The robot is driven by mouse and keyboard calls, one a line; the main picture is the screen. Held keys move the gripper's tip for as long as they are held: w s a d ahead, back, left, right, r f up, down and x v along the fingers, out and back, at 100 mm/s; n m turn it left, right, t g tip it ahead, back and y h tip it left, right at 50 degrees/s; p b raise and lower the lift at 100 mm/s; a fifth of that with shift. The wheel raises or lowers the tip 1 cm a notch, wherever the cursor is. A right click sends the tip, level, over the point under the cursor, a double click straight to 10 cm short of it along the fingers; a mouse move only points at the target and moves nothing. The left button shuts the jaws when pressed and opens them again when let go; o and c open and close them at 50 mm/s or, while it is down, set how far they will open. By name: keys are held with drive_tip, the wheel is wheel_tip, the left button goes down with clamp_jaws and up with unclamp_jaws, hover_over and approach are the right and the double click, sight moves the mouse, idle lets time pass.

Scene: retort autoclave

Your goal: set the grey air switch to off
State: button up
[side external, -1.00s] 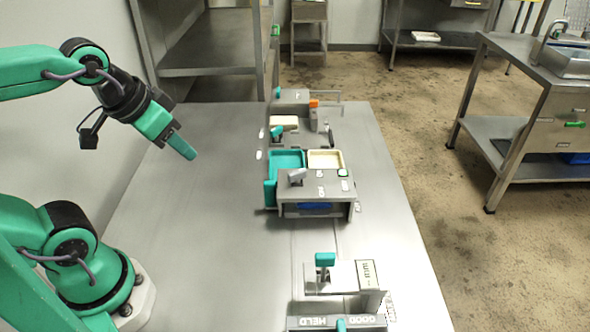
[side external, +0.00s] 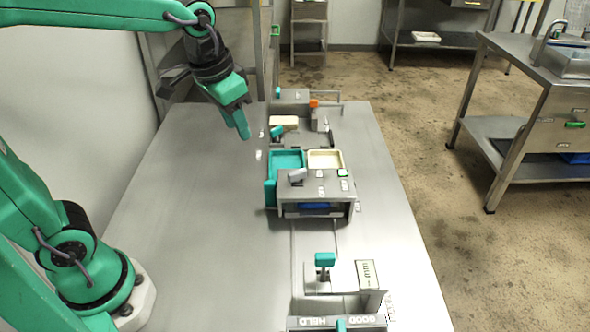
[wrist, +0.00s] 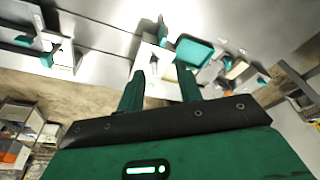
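A light grey lever (side external: 297,174), which looks like the air switch, sits tilted on top of a grey box (side external: 325,181) at mid-table. Its markings are too small to read. My gripper (side external: 242,134) hangs above the table, left of the box and beyond it, pointing down and touching nothing. In the wrist view its two fingers (wrist: 160,88) stand apart with nothing between them. I cannot pick out the grey lever for sure in the wrist view.
A teal tray (side external: 271,192) and a cream tray (side external: 342,157) adjoin the box. A teal-handled lever (side external: 325,261) stands nearer the camera. An orange part (side external: 314,103) and a teal lever (side external: 277,132) stand beyond. The table's left half (side external: 190,210) is clear.

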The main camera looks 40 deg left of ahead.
sight(296, 172)
drive_tip(key=w+d+f+g, duration=0.1)
drive_tip(key=w+f, duration=0.1)
drive_tip(key=w, duration=0.1)
drive_tip(key=w+d+f+m+g, duration=0.1)
drive_tip(key=w+d+f, duration=0.1)
drive_tip(key=w+f, duration=0.1)
drive_tip(key=w+d+f, duration=0.1)
drive_tip(key=w+f, duration=0.1)
drive_tip(key=w, duration=0.3)
drive_tip(key=shift+w+d+f+m+g, duration=0.1)
drive_tip(key=shift+d+f+m+g, duration=0.2)
drive_tip(key=shift+m+g, duration=0.1)
drive_tip(key=shift+f, duration=0.15)
drive_tip(key=shift+f, duration=3.75)
clamp_jaws()
